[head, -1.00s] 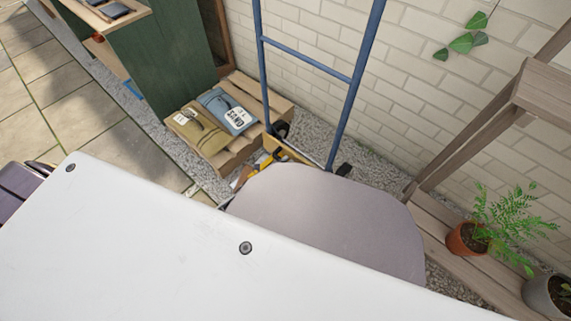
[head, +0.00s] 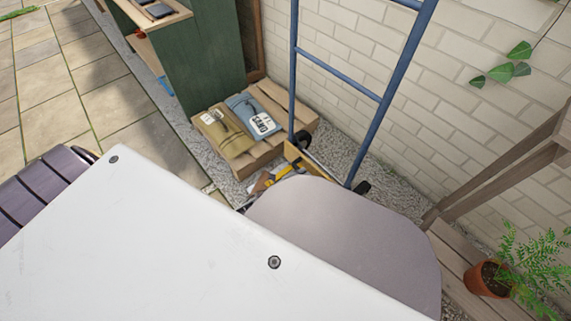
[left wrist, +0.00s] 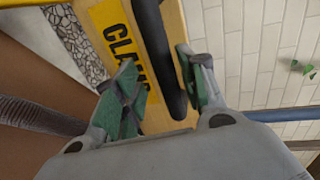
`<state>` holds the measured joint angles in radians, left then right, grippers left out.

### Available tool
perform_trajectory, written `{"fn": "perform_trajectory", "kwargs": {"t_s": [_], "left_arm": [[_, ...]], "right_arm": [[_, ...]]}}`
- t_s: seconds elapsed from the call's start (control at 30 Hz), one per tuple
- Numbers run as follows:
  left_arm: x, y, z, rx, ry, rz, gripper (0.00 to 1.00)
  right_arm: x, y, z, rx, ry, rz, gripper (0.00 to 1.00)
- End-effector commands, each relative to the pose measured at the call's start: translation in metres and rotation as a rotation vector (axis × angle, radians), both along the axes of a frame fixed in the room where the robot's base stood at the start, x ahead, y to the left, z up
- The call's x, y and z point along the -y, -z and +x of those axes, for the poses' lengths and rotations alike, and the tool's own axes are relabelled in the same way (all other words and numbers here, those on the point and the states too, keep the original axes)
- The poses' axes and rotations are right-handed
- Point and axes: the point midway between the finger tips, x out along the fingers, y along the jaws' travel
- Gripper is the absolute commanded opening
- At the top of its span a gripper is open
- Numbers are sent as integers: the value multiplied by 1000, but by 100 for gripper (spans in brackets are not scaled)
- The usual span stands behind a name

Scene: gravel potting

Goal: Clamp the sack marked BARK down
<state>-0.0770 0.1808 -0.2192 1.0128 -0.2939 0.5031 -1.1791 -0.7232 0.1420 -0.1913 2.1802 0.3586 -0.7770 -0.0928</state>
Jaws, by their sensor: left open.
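In the left wrist view my left gripper (left wrist: 160,95) is open, with green pads. A dark rounded bar (left wrist: 168,50) lies between its fingers, and I cannot tell whether they touch it. A yellow part (head: 285,172) shows in the head view at the foot of a blue hand truck (head: 375,130). No BARK marking is readable. An olive sack (head: 225,134) has an unreadable label. A blue-grey sack (head: 252,116) is marked SAND. My right gripper is not in view.
Both sacks lie on a wooden pallet (head: 296,102). A green cabinet (head: 195,60) stands behind at left, and a brick wall (head: 480,110) at right. A wooden stand (head: 460,265) holds a potted fern (head: 487,279). My white and grey body parts block the foreground.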

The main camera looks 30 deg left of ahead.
Motion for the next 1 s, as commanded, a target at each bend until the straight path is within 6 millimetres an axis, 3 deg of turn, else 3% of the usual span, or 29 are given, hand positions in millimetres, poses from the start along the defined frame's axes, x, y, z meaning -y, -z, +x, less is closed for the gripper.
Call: {"fn": "perform_trajectory", "kwargs": {"t_s": [1.0], "left_arm": [[-30, -17, -84, -4, 1, 2, 41]], "right_arm": [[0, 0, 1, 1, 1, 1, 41]]}}
